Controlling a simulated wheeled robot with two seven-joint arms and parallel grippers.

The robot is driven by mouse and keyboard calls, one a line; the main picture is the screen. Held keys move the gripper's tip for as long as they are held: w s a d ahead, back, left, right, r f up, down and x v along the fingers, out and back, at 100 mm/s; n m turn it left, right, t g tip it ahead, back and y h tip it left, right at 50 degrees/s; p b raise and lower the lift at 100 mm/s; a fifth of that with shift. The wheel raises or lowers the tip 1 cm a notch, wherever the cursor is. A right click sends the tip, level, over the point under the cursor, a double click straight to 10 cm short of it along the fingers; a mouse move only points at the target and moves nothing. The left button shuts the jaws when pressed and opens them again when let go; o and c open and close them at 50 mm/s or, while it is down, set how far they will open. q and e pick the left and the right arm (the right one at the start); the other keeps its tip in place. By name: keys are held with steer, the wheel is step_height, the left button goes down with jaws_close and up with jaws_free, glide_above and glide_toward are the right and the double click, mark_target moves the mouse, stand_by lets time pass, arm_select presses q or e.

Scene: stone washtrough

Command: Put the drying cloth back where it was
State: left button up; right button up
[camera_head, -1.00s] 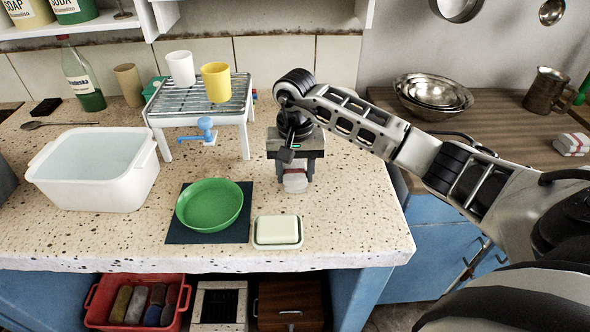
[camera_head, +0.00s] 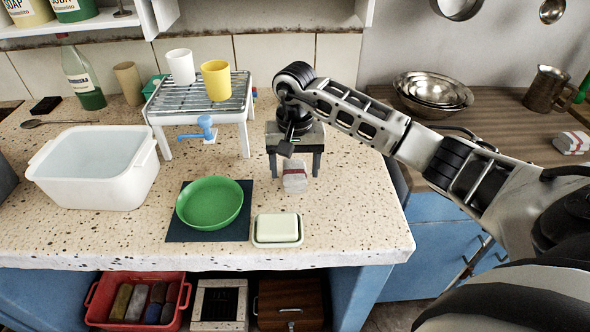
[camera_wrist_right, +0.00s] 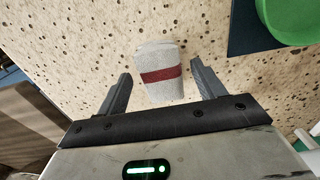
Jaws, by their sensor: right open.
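A folded pale grey cloth with a dark red stripe (camera_head: 295,180) lies on the speckled stone counter, right of the green plate and behind the soap dish. It also shows in the right wrist view (camera_wrist_right: 161,74), ahead of and between the finger lines. My right gripper (camera_head: 295,165) is open and empty, pointing down at the cloth, one finger to each side with gaps. A second, similar folded cloth (camera_head: 572,142) lies on the wooden counter at the far right. Which one is the drying cloth I cannot tell. My left gripper is not in view.
A green plate (camera_head: 209,204) on a dark mat (camera_head: 180,234) and a soap dish (camera_head: 277,243) are near the front edge. A rack (camera_head: 200,98) with two cups stands behind, a white basin (camera_head: 92,182) left. Counter right of the cloth is clear.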

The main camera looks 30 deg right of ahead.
mark_target(295, 170)
step_height(295, 170, up, 11)
steer(key=shift+b, duration=0.35)
steer(key=shift+f, duration=0.15)
